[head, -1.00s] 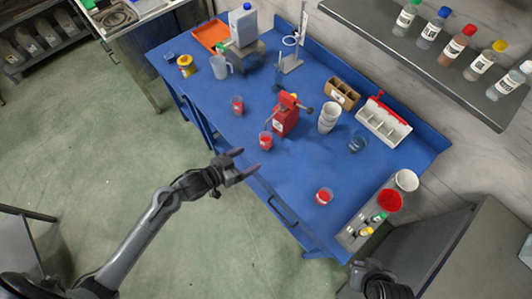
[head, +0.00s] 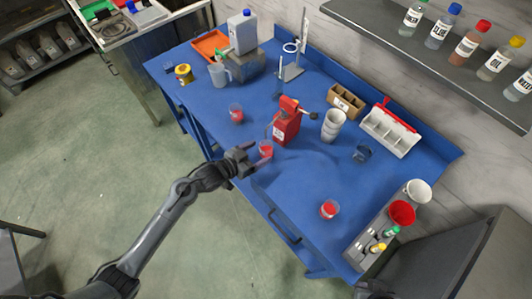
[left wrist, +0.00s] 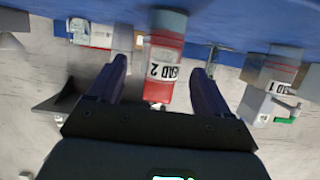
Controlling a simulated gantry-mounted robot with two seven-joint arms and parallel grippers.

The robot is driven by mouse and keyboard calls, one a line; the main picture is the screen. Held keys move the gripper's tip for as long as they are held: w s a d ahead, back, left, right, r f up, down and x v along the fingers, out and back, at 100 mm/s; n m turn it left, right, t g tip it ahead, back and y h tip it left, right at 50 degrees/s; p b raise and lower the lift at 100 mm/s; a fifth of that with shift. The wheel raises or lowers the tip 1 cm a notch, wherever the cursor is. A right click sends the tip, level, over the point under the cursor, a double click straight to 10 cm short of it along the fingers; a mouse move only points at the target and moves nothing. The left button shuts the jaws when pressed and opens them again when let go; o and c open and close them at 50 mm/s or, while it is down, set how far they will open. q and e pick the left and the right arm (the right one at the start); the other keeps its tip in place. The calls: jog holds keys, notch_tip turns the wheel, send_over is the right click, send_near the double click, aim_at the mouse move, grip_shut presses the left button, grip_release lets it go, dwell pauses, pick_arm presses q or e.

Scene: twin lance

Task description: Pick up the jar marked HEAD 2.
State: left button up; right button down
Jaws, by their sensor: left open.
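In the head view the jar (head: 265,149) stands near the front edge of the blue table. My left gripper (head: 254,158) is open and empty, its fingertips close to the jar. I cannot tell whether they touch it. My right gripper's fingers are not visible.
Similar red jars stand behind (head: 236,114) and at right (head: 329,209). A red device (head: 287,122) stands close behind the HEAD 2 jar, beside stacked white cups (head: 333,125).

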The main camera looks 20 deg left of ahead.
aim_at(261, 151)
pick_arm(q)
jog(key=shift+x, duration=2.4)
jog(key=shift+a, duration=0.1)
jog(key=c, duration=1.1)
jog(key=shift+c, duration=0.2)
jog(key=shift+r, duration=0.3)
